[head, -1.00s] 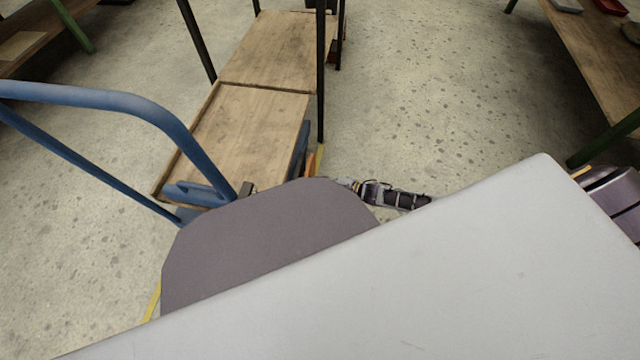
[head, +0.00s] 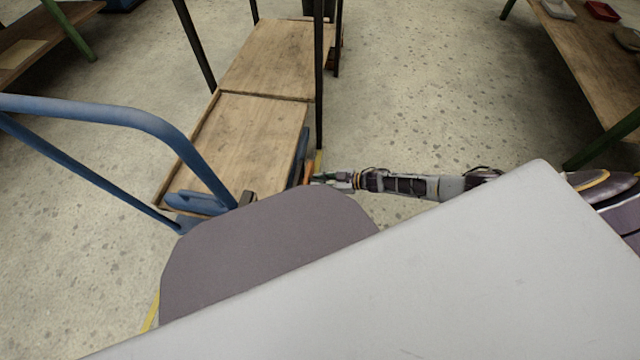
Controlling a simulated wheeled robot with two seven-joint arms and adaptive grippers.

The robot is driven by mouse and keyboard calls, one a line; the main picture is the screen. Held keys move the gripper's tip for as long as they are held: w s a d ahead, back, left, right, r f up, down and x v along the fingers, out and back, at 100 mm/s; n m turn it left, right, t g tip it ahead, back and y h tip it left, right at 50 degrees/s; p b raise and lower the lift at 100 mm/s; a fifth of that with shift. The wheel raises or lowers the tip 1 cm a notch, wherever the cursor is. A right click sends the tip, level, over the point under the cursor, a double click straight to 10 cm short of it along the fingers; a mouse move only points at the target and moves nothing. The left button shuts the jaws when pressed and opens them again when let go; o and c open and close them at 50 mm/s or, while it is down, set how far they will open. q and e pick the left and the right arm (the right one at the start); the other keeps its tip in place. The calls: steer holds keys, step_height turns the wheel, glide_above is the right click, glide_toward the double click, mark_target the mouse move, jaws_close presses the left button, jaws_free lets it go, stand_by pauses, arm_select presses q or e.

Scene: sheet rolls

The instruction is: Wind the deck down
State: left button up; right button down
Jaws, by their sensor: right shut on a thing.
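The near wooden deck (head: 245,135) lies flat and bare within a blue-framed cart, whose bent blue push handle (head: 110,105) rises at the left. A small orange part (head: 308,172), seemingly a handle, shows at the deck's near right side. My right gripper (head: 318,179) reaches in from the right and is shut on this orange part; the grip itself is small and partly hidden. My left gripper is not in view.
A second wooden surface (head: 275,55) adjoins the deck's far edge, with dark upright posts around it. A wooden table (head: 585,50) with trays stands at the right, another table (head: 25,30) at the far left. Speckled floor (head: 430,90) between is clear.

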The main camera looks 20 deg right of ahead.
steer(key=shift+w+d+r, duration=0.1)
steer(key=shift+w+d, duration=0.15)
stand_by(0.3)
steer(key=c, duration=1.5)
jaws_free()
steer(key=shift+o, duration=0.9)
steer(key=shift+s+a, duration=0.1)
steer(key=v, duration=1.2)
